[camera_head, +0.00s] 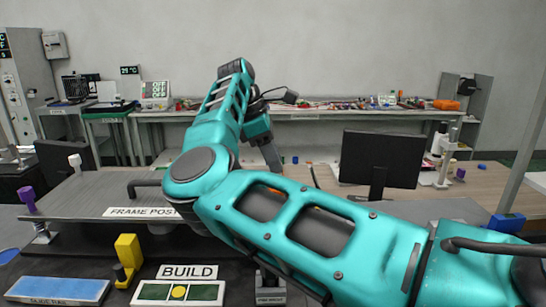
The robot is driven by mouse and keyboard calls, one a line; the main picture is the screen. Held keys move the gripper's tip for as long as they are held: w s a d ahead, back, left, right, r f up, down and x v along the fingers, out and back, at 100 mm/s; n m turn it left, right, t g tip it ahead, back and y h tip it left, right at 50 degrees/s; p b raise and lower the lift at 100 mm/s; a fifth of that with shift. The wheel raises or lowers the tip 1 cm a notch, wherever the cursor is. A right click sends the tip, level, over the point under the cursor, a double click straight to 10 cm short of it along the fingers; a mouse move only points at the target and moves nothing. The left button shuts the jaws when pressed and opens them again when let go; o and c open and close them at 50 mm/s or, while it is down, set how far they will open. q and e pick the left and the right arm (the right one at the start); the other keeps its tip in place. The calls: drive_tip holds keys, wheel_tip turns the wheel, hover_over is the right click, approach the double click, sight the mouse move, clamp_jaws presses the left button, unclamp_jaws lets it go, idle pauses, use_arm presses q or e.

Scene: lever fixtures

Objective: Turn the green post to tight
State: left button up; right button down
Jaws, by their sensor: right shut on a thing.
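My right arm reaches in from the right and covers the middle of the view. Its gripper (271,157) points down behind the arm, and its fingertips are hidden. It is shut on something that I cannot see. I do not see a green post; it may be behind the arm. A purple-topped post (28,198) and a white-topped post (76,163) stand farther left. My left gripper is not in view.
A raised grey panel with a FRAME POST label (140,212) lies left of my elbow. A black monitor (380,160) stands behind the arm.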

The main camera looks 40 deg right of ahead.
drive_tip(key=c, duration=0.9)
unclamp_jaws()
drive_tip(key=shift+c, duration=0.2)
drive_tip(key=v, duration=1.3)
